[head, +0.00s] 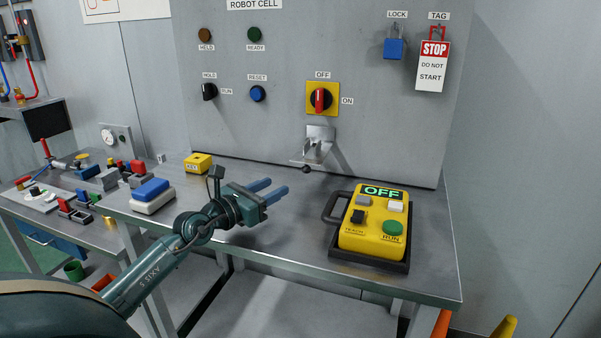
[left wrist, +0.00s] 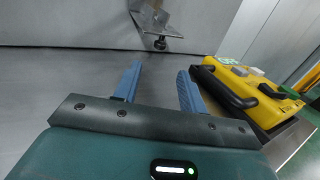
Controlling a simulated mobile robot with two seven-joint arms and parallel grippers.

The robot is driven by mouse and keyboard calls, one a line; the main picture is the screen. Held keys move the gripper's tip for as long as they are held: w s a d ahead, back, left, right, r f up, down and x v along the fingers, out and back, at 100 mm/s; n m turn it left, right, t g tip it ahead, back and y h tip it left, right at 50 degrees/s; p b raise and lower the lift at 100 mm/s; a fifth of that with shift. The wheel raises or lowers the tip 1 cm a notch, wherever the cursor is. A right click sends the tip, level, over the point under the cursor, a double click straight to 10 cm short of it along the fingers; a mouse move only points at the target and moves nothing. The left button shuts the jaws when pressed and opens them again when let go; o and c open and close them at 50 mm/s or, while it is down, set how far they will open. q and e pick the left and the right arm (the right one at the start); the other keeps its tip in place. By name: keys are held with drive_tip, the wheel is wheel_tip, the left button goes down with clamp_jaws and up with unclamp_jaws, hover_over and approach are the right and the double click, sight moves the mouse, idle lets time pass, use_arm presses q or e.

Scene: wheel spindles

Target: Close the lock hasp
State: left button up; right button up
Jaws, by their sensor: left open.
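The lock hasp (head: 318,146) is a metal bracket on the grey panel, below the red rotary switch (head: 320,100) on its yellow plate, which points to OFF. Its lower flap sticks out from the panel and ends in a dark round knob (head: 306,169). The hasp also shows at the top of the left wrist view (left wrist: 151,20), with the knob (left wrist: 160,44) below it. My left gripper (head: 277,187) is open and empty, above the table, to the left of and nearer than the knob. Its two blue fingers show apart in the left wrist view (left wrist: 158,85). My right gripper is not in view.
A yellow pendant (head: 375,222) with a black handle lies on the table at right. A blue-topped box (head: 152,195) and a yellow block (head: 198,163) stand at left. A blue padlock (head: 393,47) and a STOP tag (head: 433,65) hang on the panel.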

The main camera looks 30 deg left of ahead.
sight(304, 172)
use_arm(q)
drive_tip(key=w, duration=0.3)
drive_tip(key=w+d, duration=0.1)
drive_tip(key=w, duration=0.6)
drive_tip(key=shift+w+d+b, duration=0.1)
drive_tip(key=shift+d+b, duration=0.2)
drive_tip(key=shift+b, duration=0.1)
drive_tip(key=shift+c, duration=0.4)
clamp_jaws()
